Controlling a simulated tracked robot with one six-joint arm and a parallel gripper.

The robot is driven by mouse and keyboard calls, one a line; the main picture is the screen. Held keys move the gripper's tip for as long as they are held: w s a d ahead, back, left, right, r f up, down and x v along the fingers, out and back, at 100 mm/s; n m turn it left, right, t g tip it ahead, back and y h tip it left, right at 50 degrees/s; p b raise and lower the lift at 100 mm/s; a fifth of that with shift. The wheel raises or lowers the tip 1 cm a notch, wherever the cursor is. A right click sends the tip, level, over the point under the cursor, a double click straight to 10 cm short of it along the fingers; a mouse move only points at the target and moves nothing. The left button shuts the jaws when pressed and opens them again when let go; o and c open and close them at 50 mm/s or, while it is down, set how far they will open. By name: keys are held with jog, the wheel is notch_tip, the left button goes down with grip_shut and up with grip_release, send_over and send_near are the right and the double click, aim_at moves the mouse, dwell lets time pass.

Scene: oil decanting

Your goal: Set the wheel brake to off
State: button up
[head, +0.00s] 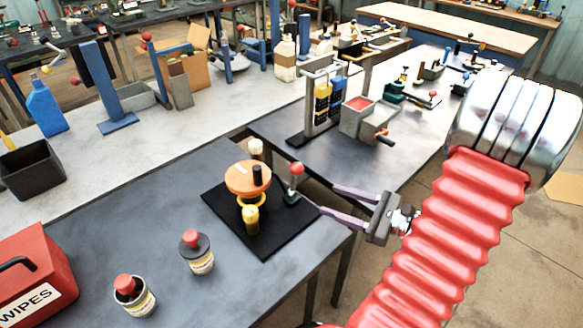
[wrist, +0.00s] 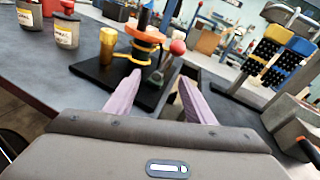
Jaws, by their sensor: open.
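An orange wheel (head: 248,178) with a dark knob sits on a black base plate (head: 262,240) near the table's right corner. A lever with a red ball (head: 296,168) stands at the plate's right edge, its stem slightly tilted; I take it for the wheel brake. My gripper (head: 328,198) is open and empty, just right of the lever, fingers pointing toward it. In the wrist view the red ball (wrist: 178,47) is ahead of the open fingers (wrist: 160,80), and its stem shows between the tips. They look apart from it. I can read no on or off marking.
A yellow cylinder (head: 251,219) and a white-topped post (head: 256,148) stand by the wheel. Two red-topped jars (head: 197,252) (head: 134,296) and a red wipes box (head: 34,276) are at left.

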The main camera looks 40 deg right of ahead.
aim_at(297, 168)
jog(key=r, duration=0.1)
jog(key=d+r+t, duration=0.1)
jog(key=w+r, duration=0.1)
jog(key=shift+d+m+t+h, duration=0.25)
jog(key=shift+m+t+h, duration=0.05)
jog(key=shift+m, duration=0.1)
jog(key=shift+w, duration=0.1)
jog(key=shift+x, duration=6.8)
jog(key=shift+c, duration=0.3)
grip_shut()
